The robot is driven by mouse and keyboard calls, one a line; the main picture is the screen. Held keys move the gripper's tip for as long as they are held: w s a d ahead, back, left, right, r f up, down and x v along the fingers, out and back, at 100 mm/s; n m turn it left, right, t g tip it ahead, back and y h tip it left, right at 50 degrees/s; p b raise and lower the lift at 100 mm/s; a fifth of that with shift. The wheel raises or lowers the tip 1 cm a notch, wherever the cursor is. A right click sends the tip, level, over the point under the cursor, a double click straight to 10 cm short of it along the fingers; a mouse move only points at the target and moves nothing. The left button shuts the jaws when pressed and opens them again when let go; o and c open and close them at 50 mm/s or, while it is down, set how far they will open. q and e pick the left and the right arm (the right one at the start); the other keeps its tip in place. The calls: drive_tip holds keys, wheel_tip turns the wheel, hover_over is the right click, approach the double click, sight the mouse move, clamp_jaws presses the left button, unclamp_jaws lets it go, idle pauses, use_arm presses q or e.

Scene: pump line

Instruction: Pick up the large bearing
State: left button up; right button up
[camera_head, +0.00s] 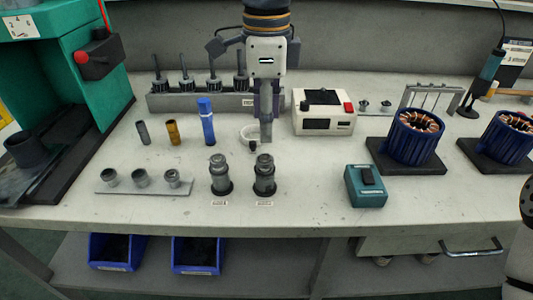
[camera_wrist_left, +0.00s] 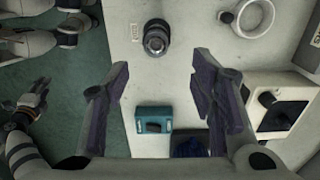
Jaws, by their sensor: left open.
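I cannot tell for certain which item is the large bearing. A pale ring (camera_head: 249,136) lies on the bench right beside my left gripper, with a small dark piece by it. It also shows at the upper right of the left wrist view (camera_wrist_left: 266,20). Three small metal rings (camera_head: 141,178) sit on a grey strip at the front left. My left gripper (camera_head: 266,138) points down over the bench and partly hides the ring. In the left wrist view its fingers (camera_wrist_left: 163,78) are apart with nothing between them. My right arm shows only in part, and its fingers are unclear.
Two dark metal posts (camera_head: 264,178) stand in front of the gripper. A white box with a red switch (camera_head: 325,115) and a teal box (camera_head: 366,186) are to the right. A blue cylinder (camera_head: 207,122) stands left. Blue-wound stators (camera_head: 414,140) stand farther right.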

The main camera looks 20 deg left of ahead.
use_arm(q)
drive_tip(key=f, duration=0.7)
drive_tip(key=shift+s+d+f, duration=0.1)
drive_tip(key=shift+s, duration=0.2)
drive_tip(key=c, duration=0.9)
